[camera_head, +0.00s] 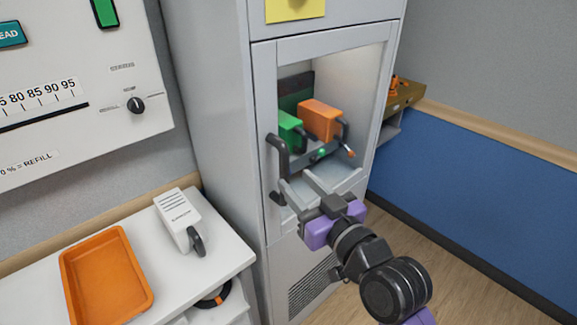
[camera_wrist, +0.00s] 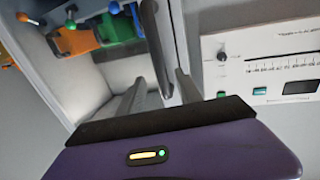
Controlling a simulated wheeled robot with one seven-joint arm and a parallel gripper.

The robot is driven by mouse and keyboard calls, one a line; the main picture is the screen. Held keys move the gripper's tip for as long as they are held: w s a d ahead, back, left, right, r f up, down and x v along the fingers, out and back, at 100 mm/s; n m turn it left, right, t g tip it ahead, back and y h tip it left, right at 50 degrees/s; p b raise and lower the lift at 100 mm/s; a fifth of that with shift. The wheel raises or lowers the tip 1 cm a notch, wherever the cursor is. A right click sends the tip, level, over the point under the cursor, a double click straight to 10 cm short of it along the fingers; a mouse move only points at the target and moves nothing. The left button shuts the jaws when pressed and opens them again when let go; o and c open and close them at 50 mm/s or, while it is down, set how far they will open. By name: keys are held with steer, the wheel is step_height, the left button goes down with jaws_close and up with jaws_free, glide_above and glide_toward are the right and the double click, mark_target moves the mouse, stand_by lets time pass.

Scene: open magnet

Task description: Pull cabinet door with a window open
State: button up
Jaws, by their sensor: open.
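The grey cabinet door (camera_head: 264,110) has a large window and looks shut, flush with its frame. Its dark, curved handle (camera_head: 276,148) sits on the left side of the door; in the wrist view the handle (camera_wrist: 155,45) also shows. My gripper (camera_head: 298,182) is in front of the door's lower left part, close to the handle. In the wrist view my gripper (camera_wrist: 160,78) is open, its two fingers apart, and the handle's end appears between them. I cannot tell whether a finger touches the handle.
Behind the window are an orange box (camera_head: 320,119) and a green box (camera_head: 289,130). At left, a white counter (camera_head: 222,258) holds an orange tray (camera_head: 106,279) and a white device (camera_head: 177,220). A white panel (camera_head: 75,75) is on the wall. Floor (camera_head: 460,285) is clear at right.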

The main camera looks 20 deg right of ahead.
mark_target(287, 172)
steer(key=w, duration=0.4)
steer(key=w+p, duration=0.1)
steer(key=shift+w+a, duration=0.4)
steer(key=shift+c, duration=0.2)
jaws_close()
stand_by(0.9)
